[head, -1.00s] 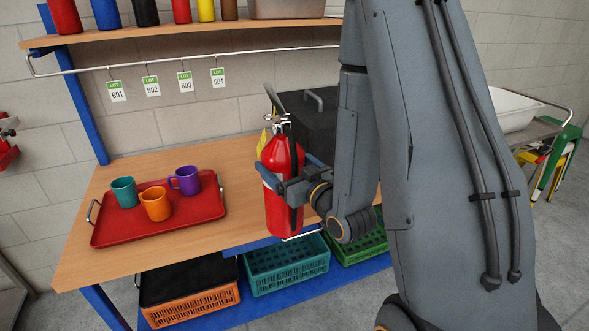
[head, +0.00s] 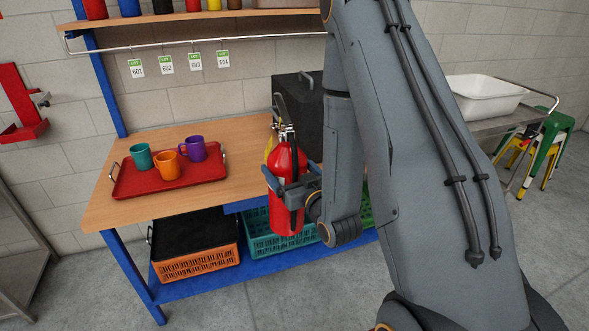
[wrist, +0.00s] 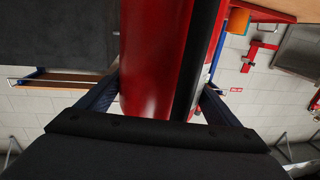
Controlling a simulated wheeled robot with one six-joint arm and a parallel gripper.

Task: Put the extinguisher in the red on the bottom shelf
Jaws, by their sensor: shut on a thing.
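The red fire extinguisher (head: 287,214) is upright in the head view, with a black hose and a metal valve on top. My gripper (head: 281,190) is shut around its body and holds it in front of the table edge. In the wrist view the extinguisher (wrist: 155,60) fills the space between the two fingers. The blue bottom shelf (head: 262,267) is under the table. It holds an orange crate (head: 195,265) with a black top, a teal crate (head: 262,238) and a green crate (head: 367,211). My arm and the extinguisher partly hide the teal and green crates. No red crate is visible there.
A red tray (head: 135,186) with teal, orange and purple mugs is on the wooden table (head: 105,212). A red bracket (head: 22,105) is on the wall at left. A black box (head: 298,115) stands behind the extinguisher. The floor in front is clear.

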